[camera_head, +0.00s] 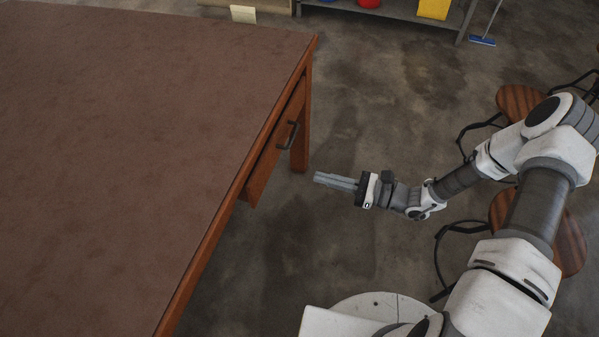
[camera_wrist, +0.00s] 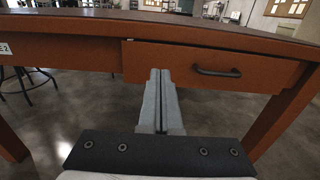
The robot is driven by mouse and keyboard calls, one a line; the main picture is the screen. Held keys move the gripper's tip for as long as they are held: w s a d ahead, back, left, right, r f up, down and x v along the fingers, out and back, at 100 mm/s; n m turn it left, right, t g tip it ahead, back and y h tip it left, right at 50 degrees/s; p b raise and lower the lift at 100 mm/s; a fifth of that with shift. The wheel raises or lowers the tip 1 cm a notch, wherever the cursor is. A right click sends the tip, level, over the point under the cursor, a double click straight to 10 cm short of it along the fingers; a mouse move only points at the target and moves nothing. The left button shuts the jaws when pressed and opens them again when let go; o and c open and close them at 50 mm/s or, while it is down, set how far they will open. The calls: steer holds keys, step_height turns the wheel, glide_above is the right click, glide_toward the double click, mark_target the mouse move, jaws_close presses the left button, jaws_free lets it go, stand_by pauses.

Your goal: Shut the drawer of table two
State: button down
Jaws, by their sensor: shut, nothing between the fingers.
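The table (camera_head: 150,120) has a brown top and an orange-brown wooden frame, and fills the left of the head view. Its drawer (camera_head: 270,155) is under the right edge, with a dark bar handle (camera_head: 287,136). The drawer front seems to stand out a little from the frame; how far is hard to tell. In the wrist view the drawer front (camera_wrist: 265,76) and handle (camera_wrist: 217,71) lie ahead. My gripper (camera_head: 318,178) is shut and empty, apart from the drawer, pointing toward the table. In the wrist view its fingertips (camera_wrist: 160,72) overlap the drawer's left part.
A partial label ending in "E2" (camera_wrist: 4,48) is on the table's frame. A table leg (camera_head: 300,140) stands beyond the drawer. Wooden stools (camera_head: 520,101) are at the right, near my arm. A shelf (camera_head: 400,13) is at the back. The floor between gripper and table is clear.

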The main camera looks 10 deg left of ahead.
mark_target(263, 163)
steer(key=a+b, duration=0.1)
steer(key=a, duration=0.8)
steer(key=w+a+b, duration=0.1)
steer(key=a, duration=0.3)
steer(key=shift+a+b, duration=0.15)
steer(key=shift+b, duration=0.2)
